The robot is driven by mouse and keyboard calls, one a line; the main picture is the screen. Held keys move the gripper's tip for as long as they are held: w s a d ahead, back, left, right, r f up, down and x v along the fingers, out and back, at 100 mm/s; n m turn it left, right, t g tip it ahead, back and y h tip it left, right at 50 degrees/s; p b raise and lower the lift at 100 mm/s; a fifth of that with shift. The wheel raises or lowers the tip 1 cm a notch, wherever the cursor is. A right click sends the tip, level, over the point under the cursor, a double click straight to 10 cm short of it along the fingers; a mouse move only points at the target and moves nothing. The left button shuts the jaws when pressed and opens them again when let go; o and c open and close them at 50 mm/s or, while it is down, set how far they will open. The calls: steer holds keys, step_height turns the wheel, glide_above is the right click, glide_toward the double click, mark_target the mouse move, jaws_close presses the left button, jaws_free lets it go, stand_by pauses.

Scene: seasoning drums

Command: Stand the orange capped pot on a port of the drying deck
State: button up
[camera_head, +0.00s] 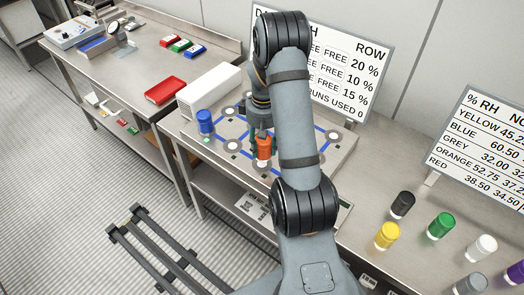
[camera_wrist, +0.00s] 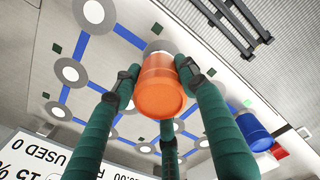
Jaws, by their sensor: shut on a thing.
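The orange capped pot (camera_head: 264,149) is in my gripper (camera_head: 262,136), upright over the front part of the drying deck (camera_head: 340,152). In the wrist view the green fingers of my gripper (camera_wrist: 158,78) close around the orange pot (camera_wrist: 160,92). A grey round port (camera_wrist: 160,48) shows just behind the pot there, partly hidden by it. I cannot tell whether the pot's base touches the deck. The deck has several grey round ports joined by blue lines. A blue capped pot (camera_head: 205,122) stands at the deck's left; it also shows in the wrist view (camera_wrist: 248,130).
A white box (camera_head: 210,88) stands left of the deck, with a red tray (camera_head: 166,91) beyond it. Black (camera_head: 402,205), yellow (camera_head: 388,236), green (camera_head: 440,226) and white (camera_head: 482,248) pots stand at the right. A sign board (camera_head: 345,65) stands behind the deck. My arm hides part of the deck.

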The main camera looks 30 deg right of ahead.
mark_target(262, 154)
steer(key=shift+w+a+f, duration=0.15)
steer(key=shift+a, duration=0.05)
step_height(262, 154, down, 3)
steer(key=shift+f+p, duration=0.1)
steer(key=shift+p, duration=0.6)
steer(key=shift+f, duration=0.4)
steer(key=shift+f, duration=0.1)
steer(key=o, duration=1.3)
